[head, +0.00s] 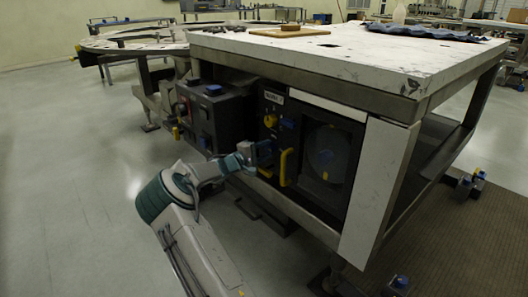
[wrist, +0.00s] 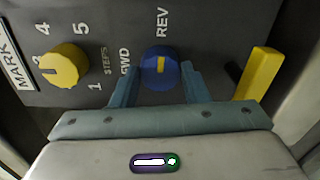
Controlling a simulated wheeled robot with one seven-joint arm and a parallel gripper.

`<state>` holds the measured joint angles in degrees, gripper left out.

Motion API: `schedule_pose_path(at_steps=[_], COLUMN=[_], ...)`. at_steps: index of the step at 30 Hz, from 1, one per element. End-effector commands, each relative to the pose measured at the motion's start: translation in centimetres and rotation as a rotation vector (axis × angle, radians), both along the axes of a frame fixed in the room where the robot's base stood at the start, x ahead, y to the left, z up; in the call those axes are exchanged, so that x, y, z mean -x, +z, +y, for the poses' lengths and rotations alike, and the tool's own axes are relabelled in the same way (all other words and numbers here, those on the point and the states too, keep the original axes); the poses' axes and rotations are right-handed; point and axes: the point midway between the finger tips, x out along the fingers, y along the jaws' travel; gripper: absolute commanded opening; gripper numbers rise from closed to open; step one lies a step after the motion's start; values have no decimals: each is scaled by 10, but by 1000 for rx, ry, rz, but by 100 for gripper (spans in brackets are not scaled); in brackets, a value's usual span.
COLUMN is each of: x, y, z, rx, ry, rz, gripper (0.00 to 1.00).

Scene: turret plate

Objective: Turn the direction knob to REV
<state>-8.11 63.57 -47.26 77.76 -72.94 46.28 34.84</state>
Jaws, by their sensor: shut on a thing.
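The direction knob (wrist: 161,72) is a round blue knob with a yellow pointer line, between the FWD and REV labels in the wrist view. Its pointer line stands nearly upright in the picture, towards the REV label (wrist: 162,22). The FWD label (wrist: 125,62) is to its left. My gripper (wrist: 159,83) is shut on the knob, one blue-grey finger on each side of it. In the head view my gripper (head: 264,152) is against the dark front panel, and the knob cannot be made out clearly there.
A yellow numbered knob (wrist: 64,66), labelled STEPS, is left of the direction knob. A yellow handle (wrist: 259,75) stands out close to the right of my gripper. The panel sits under a white-topped table (head: 350,50). Open floor (head: 90,200) is on the left.

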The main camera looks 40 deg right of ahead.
Motion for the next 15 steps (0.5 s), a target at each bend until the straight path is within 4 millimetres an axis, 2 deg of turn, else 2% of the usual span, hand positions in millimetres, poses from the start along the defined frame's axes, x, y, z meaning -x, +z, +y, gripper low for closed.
schedule_pose_path(at_steps=[1, 3, 11, 15], x=[-1, -1, 0, 1], y=[-1, -1, 0, 1], z=[1, 1, 0, 8], rx=[-1, -1, -1, -1], ry=[2, 2, -1, 0], rz=[-2, -1, 0, 1], gripper=[46, 63, 63, 63])
